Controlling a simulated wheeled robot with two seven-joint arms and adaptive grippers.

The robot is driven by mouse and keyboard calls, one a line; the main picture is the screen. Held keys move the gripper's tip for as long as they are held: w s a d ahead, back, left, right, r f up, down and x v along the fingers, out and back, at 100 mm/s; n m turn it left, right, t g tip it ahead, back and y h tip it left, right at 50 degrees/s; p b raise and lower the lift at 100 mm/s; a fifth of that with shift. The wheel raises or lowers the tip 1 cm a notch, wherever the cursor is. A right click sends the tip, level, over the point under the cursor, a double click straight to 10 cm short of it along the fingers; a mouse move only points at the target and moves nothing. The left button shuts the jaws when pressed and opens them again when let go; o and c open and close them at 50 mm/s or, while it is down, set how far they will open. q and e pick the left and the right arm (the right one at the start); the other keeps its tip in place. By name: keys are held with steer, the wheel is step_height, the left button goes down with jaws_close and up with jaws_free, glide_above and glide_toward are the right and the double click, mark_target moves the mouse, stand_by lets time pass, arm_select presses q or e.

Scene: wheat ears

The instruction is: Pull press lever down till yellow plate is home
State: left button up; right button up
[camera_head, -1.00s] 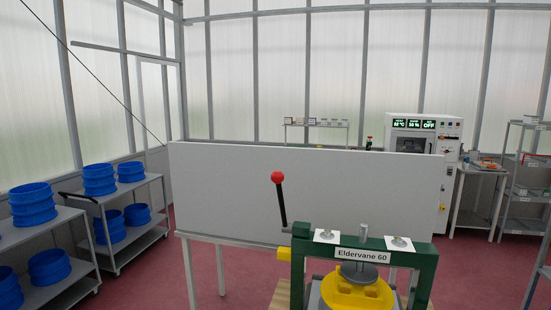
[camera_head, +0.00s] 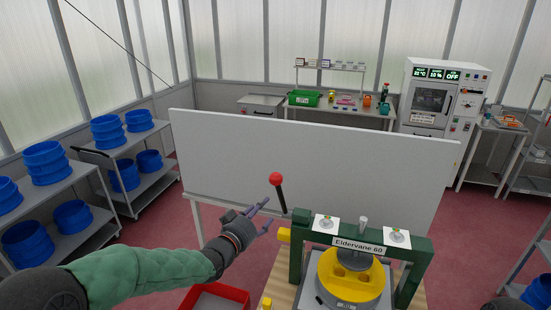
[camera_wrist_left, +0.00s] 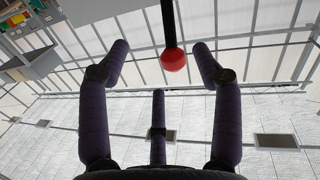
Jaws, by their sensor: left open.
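The press lever is a black rod with a red ball knob (camera_head: 276,179), standing up and tilted slightly at the left of the green press frame (camera_head: 372,243) labelled "Eldervane 60". The yellow plate (camera_head: 352,279) sits inside the frame under a grey round ram. My left gripper (camera_head: 259,209) is open just left of the lever, a little below the knob. In the left wrist view the red knob (camera_wrist_left: 174,59) and black rod show beyond and between the spread fingers (camera_wrist_left: 160,75), with no clear contact. My right gripper is not in view.
A white panel (camera_head: 310,160) stands behind the press. A red bin (camera_head: 215,297) is at the front left of the press. Shelves with blue tubs (camera_head: 48,166) stand at the left. A bench with a green crate (camera_head: 303,98) and an oven (camera_head: 437,98) stand at the back.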

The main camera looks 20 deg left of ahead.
arm_select(q)
glide_toward(273, 183)
steer(key=x, duration=0.2)
steer(key=shift+t, duration=0.4)
steer(key=p+x, duration=0.1)
steer(key=x, duration=0.2)
steer(key=p+x, duration=0.1)
steer(key=x, duration=0.2)
steer(key=p+x, duration=0.2)
steer(key=x, duration=0.2)
steer(key=shift+w+f, duration=0.1)
steer(key=shift+f, duration=0.15)
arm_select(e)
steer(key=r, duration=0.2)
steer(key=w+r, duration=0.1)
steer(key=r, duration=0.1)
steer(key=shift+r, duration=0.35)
arm_select(q)
jaws_close()
